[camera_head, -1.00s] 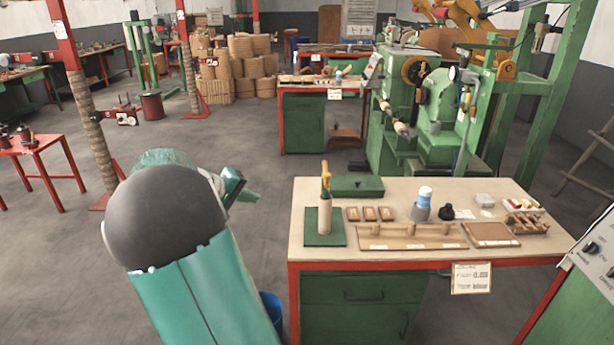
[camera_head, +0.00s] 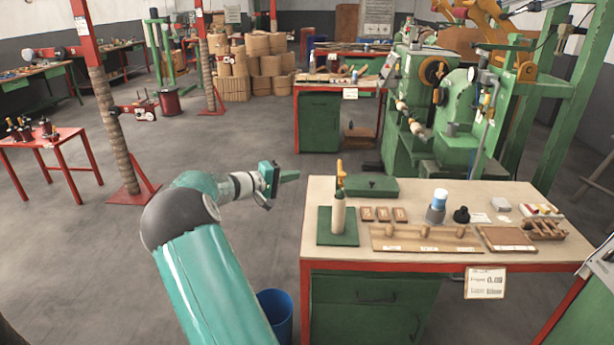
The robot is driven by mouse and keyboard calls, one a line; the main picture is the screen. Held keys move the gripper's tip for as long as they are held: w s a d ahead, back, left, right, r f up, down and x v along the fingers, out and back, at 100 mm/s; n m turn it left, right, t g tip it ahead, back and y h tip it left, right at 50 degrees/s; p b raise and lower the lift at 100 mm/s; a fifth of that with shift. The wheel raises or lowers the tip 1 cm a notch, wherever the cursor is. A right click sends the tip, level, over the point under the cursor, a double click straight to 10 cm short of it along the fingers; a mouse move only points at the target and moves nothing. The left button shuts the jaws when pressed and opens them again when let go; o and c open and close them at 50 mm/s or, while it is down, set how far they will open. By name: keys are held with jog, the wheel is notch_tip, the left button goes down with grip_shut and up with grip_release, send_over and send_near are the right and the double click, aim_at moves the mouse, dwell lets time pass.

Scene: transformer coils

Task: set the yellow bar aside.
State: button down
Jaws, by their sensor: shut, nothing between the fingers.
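The yellow bar (camera_head: 340,173) stands upright at the top of a pale cylinder (camera_head: 338,214), which stands on a green base plate (camera_head: 324,238) at the left end of the workbench. Its lower part is hidden. My gripper (camera_head: 292,176) is shut and empty, to the left of the yellow bar and apart from it, in the air beside the bench's left edge. Its fingers point right, toward the bar.
A blue bin (camera_head: 275,315) stands on the floor beside my arm. Green machinery (camera_head: 460,120) stands behind the bench.

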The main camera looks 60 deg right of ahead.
jog(key=s+a+x, duration=0.1)
jog(key=s+x, duration=0.1)
jog(key=x, duration=0.9)
jog(key=shift+s+d+f, duration=0.2)
jog(key=shift+s+f, duration=0.05)
jog(key=shift+s, duration=0.05)
jog(key=shift+s+t, duration=0.2)
jog(key=shift+t, duration=0.1)
